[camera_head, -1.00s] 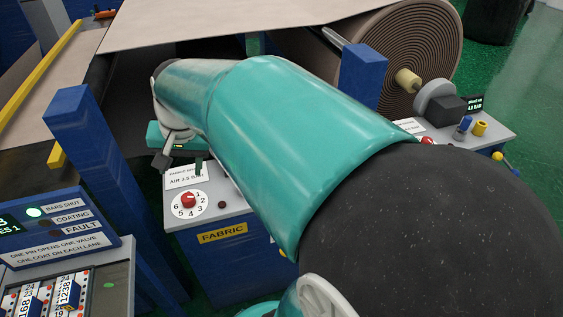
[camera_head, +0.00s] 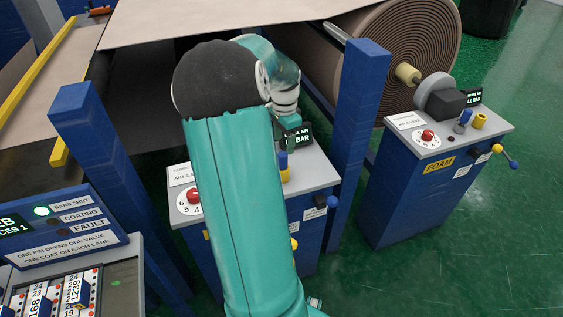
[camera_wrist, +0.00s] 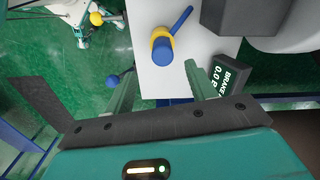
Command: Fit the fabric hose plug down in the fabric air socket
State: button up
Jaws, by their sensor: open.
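The fabric hose plug (camera_head: 283,159) is a blue cylinder at the yellow fabric air socket (camera_head: 285,175), on the grey top of the fabric cabinet. In the wrist view the blue plug (camera_wrist: 161,52) overlaps the yellow socket (camera_wrist: 164,34), with a blue bar slanting up right. It looks upright in line with the socket; I cannot tell how deep it sits. My gripper (camera_wrist: 160,72) is open, its two green fingers apart on either side below the plug in the picture, holding nothing. In the head view my arm hides most of the gripper.
A brake air display (camera_wrist: 228,75) stands close beside the right finger. Blue (camera_head: 332,202) and yellow (camera_head: 294,243) ball knobs stick out from the cabinet side. A blue post (camera_head: 357,110) rises between this and the foam cabinet (camera_head: 410,185). Green floor lies open right.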

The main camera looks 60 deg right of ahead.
aim_at(282, 154)
jog(key=f, duration=0.9)
jog(key=shift+w+f, duration=0.1)
jog(key=shift+w, duration=0.15)
jog(key=c, duration=1.2)
jog(key=shift+o, duration=0.2)
